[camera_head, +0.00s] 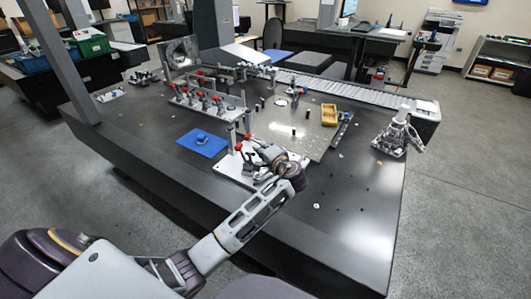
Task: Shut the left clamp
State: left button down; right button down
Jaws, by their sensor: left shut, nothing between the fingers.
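A light fixture plate (228,168) lies on the dark table, with toggle clamps on it that have red-tipped handles. The left clamp's red handle tip (239,146) shows at the left of the plate. Another red tip (249,137) shows just right of it and higher. My left arm reaches in from the lower left over the plate's right part. My left gripper (256,156) is shut and empty, close to the clamps at their right. Whether it touches a handle cannot be told. The gripper and wrist hide part of the clamps. My right gripper is out of view.
A blue mat (202,143) lies left of the plate. A rail with several red-tipped clamps (205,98) stands behind it. A yellow bin (329,115) sits on the metal plate (300,137). A grey stand (396,136) is at the right. The table's front right is mostly clear.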

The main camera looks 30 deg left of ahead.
aim_at(249, 152)
pick_arm(q)
jog(key=a, duration=0.1)
jog(key=a+f, duration=0.1)
jog(key=a, duration=0.2)
jog(key=shift+w+a+f, duration=0.15)
jog(key=shift+w+a, duration=0.05)
jog(key=shift+w, duration=0.05)
jog(key=shift+s+a+f, duration=0.1)
jog(key=shift+a+f, duration=0.1)
jog(key=shift+a, duration=0.25)
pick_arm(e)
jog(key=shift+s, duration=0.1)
pick_arm(q)
jog(key=shift+r, duration=0.1)
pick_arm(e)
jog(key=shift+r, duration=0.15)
pick_arm(q)
jog(key=shift+a+p, duration=0.15)
jog(key=shift+p, duration=0.2)
